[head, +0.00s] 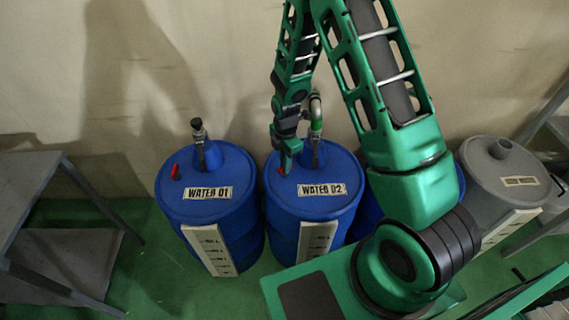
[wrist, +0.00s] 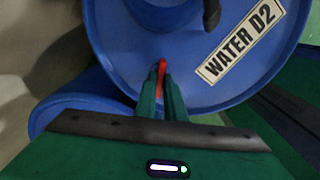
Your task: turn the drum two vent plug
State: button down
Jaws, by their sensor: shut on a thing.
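The drum labelled WATER 02 (head: 312,208) is blue and stands upright in the middle of the head view. It also fills the top of the wrist view (wrist: 120,60). Its red vent plug (wrist: 162,68) sits on the lid, left of the label, and shows between my fingertips in the wrist view. My gripper (head: 285,166) points down onto the lid from above and is shut on the red plug. The fingers (wrist: 160,88) hide the lower part of the plug, so its exact turn angle cannot be told.
A blue drum labelled WATER 01 (head: 210,205) with its own red plug (head: 175,172) stands close on the left. A pipe fitting (head: 316,125) rises from drum two beside my gripper. A grey drum (head: 502,178) stands right, a grey table (head: 28,185) left.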

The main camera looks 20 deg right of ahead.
jog(key=shift+w+d, duration=0.2)
jog(key=shift+d, duration=0.15)
jog(key=c, duration=1.8)
grip_release()
jog(key=shift+c, duration=0.2)
jog(key=shift+a, duration=0.15)
jog(key=shift+s, duration=0.1)
jog(key=shift+r, duration=0.15)
notch_tip(320, 180, up, 10)
jog(key=shift+r, duration=0.25)
